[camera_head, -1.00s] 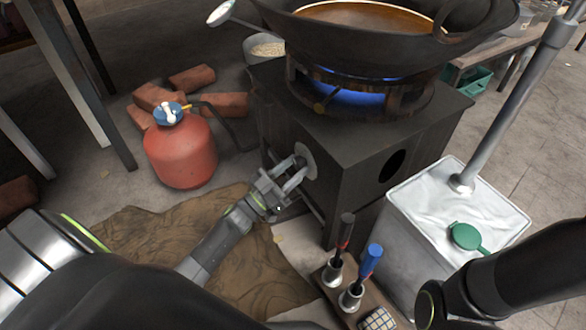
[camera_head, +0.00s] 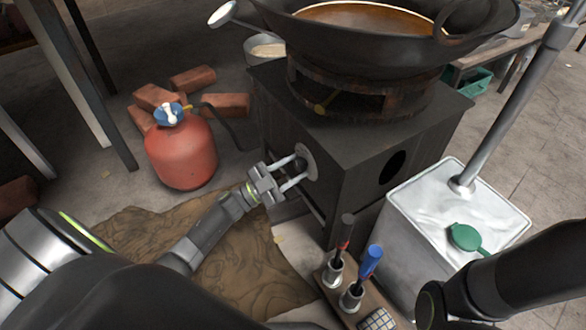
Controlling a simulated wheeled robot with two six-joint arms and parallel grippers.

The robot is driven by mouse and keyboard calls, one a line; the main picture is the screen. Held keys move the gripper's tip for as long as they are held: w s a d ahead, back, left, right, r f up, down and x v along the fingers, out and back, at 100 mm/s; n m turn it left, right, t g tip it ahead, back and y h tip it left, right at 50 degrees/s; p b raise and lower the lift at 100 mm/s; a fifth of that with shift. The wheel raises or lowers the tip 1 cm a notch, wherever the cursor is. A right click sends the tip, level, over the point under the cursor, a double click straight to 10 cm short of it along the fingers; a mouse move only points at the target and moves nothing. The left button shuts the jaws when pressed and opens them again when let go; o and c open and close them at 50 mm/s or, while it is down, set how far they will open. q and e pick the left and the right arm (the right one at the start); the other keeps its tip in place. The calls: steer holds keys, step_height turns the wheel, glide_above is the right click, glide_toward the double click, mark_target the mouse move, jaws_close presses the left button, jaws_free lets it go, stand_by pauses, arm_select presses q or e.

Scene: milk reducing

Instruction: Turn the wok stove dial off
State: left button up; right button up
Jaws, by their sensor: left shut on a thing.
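The wok stove (camera_head: 350,150) is a dark box at the centre, with a large wok (camera_head: 390,35) of brown liquid on its burner ring. No blue flame shows under the wok. The round grey dial (camera_head: 309,160) sits on the stove's left face. My left gripper (camera_head: 300,168) reaches it from the lower left, its fingers shut on the dial and partly covering it. My right arm shows at the lower right, but its gripper's fingertips are not visible.
A red gas cylinder (camera_head: 182,155) with a blue valve stands left of the stove, near several bricks (camera_head: 192,79). A white container (camera_head: 425,235) with a green cap stands at the right. Two handled tools (camera_head: 370,262) stand in holders at the front. Brown cloth (camera_head: 130,235) lies on the floor.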

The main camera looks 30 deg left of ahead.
arm_select(q)
steer(key=shift+a+m+g, duration=0.1)
steer(key=shift+m+g, duration=0.2)
steer(key=shift+m, duration=0.5)
steer(key=shift+m+h, duration=0.3)
steer(key=shift+h, duration=0.1)
steer(key=o, duration=1)
